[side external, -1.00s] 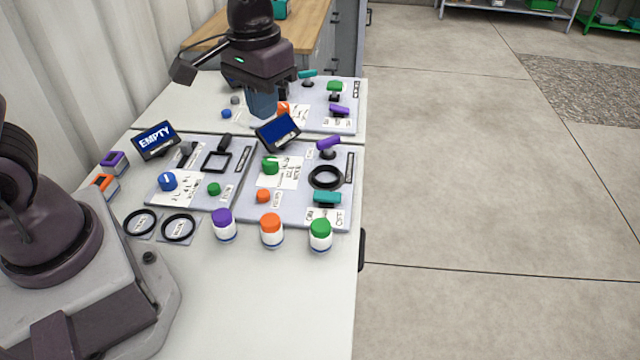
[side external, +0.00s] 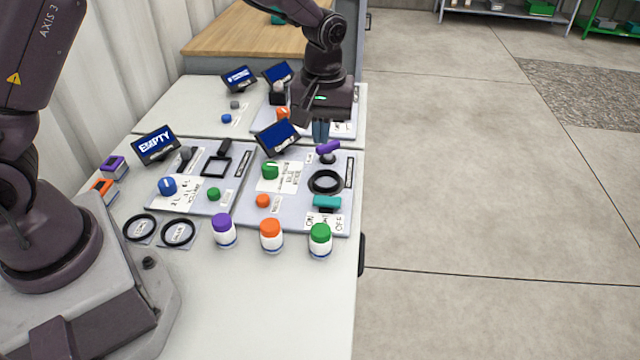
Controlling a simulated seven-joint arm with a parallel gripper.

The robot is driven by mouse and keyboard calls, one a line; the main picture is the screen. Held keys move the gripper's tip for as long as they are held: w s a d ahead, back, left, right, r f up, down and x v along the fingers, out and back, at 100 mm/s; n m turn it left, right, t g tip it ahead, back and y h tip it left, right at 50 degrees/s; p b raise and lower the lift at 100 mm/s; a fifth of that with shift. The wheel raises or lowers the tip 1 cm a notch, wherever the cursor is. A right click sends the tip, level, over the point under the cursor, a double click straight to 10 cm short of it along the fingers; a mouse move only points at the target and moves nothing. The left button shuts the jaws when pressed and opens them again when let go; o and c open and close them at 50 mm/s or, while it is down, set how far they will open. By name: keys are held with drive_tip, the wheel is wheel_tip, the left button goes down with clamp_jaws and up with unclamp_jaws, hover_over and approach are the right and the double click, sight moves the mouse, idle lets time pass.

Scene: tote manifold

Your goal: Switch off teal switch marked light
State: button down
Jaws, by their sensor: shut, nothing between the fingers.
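A teal switch (side external: 326,202) sits at the front right of the nearer right panel (side external: 292,213). Small labels below it read ON at left and OFF at right; the label between them is too small to read. My gripper (side external: 321,138) points down, shut and empty, over the right front of the rear panel (side external: 345,128). It is behind the teal switch and apart from it. A second teal switch, on the rear panel, is hidden behind my gripper and wrist.
A purple switch (side external: 328,147) stands just in front of my gripper. A tilted blue screen (side external: 278,137) is to its left, and a black ring (side external: 325,181) lies between it and the teal switch. Purple, orange and green-capped jars (side external: 320,240) stand in front of the panels.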

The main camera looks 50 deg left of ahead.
sight(327, 200)
wheel_tip(327, 200, down, 14)
drive_tip(key=shift+s+a, duration=0.1)
idle(0.4)
drive_tip(key=shift+f, duration=0.1)
drive_tip(key=shift+s+f, duration=0.1)
drive_tip(key=shift+f, duration=0.1)
idle(0.3)
drive_tip(key=shift+w+d+r, duration=0.3)
drive_tip(key=shift+w+d, duration=0.25)
drive_tip(key=shift+w, duration=0.05)
drive_tip(key=shift+r, duration=0.15)
